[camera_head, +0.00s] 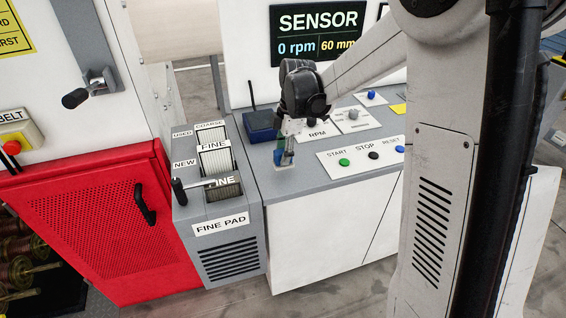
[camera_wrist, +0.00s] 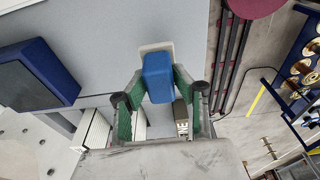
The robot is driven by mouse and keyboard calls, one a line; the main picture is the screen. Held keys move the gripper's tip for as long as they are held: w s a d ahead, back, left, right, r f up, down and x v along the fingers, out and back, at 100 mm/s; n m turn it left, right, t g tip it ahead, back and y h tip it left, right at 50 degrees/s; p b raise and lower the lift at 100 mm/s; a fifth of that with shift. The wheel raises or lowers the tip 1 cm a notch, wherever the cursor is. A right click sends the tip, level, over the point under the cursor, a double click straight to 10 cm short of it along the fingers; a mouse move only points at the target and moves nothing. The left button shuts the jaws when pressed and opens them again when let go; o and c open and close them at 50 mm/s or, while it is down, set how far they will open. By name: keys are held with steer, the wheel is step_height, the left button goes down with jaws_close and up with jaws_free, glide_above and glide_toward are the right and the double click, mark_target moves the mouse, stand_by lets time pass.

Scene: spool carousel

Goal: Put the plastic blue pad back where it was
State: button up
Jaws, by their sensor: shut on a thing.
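My gripper (camera_head: 286,150) points down over the left front corner of the grey console top. In the wrist view its green-lined fingers (camera_wrist: 158,76) are shut on the blue pad (camera_wrist: 160,88), a small blue block with rounded edges. A pale, flat piece (camera_wrist: 154,47) shows just beyond the pad, and I cannot tell if it belongs to the pad or lies under it. In the head view the pad is mostly hidden by the fingers. Whether it touches the console top is not clear.
A dark blue box (camera_head: 259,127) with an antenna stands close behind the gripper. The console (camera_head: 307,177) carries labelled panels and several buttons to the right.

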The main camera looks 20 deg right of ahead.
steer(key=shift+f, duration=1.95)
steer(key=shift+f, duration=0.1)
steer(key=shift+f, duration=0.15)
steer(key=o, duration=1.1)
steer(key=shift+r, duration=0.2)
